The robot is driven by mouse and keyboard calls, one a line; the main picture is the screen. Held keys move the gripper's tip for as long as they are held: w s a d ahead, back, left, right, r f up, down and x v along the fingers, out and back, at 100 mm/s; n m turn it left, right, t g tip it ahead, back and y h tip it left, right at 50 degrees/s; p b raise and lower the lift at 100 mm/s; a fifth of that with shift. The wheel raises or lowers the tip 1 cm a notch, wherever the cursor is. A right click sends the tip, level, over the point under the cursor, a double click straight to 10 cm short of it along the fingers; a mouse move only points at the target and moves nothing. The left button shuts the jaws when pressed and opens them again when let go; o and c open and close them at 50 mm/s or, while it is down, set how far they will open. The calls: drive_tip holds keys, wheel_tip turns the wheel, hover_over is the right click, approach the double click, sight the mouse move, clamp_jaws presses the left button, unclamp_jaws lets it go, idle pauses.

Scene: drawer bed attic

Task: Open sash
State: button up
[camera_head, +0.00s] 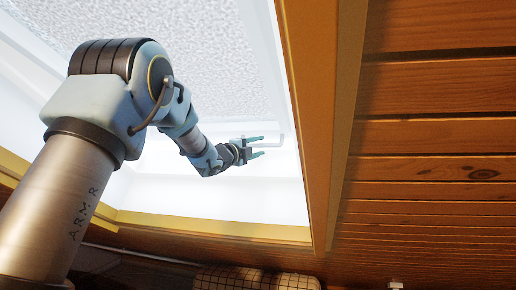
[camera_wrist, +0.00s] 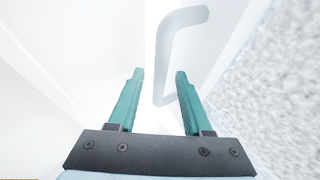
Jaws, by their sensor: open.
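The sash is a slanted roof window with a pale, speckled pane (camera_head: 215,55) in a white frame. The pane also shows at the right of the wrist view (camera_wrist: 275,95). A white bent bar handle (camera_wrist: 161,50) stands out from the white frame in the wrist view. In the head view, its end shows as a small pale hook (camera_head: 281,139) just right of the fingertips. My gripper (camera_head: 262,146) is open and empty, with teal fingers pointing at the handle. In the wrist view, the handle's long bar appears between the fingertips (camera_wrist: 160,72); contact cannot be told.
A wooden trim beam (camera_head: 325,120) and plank wall (camera_head: 430,150) lie close to the right of my gripper. A yellowish wooden sill (camera_head: 215,228) runs below the window. A woven basket-like object (camera_head: 255,278) sits at the bottom.

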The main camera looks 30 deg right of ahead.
drive_tip(key=b+v, duration=0.4)
drive_tip(key=v, duration=0.6)
drive_tip(key=shift+s+a+f+b, duration=0.15)
drive_tip(key=shift+a+b, duration=0.2)
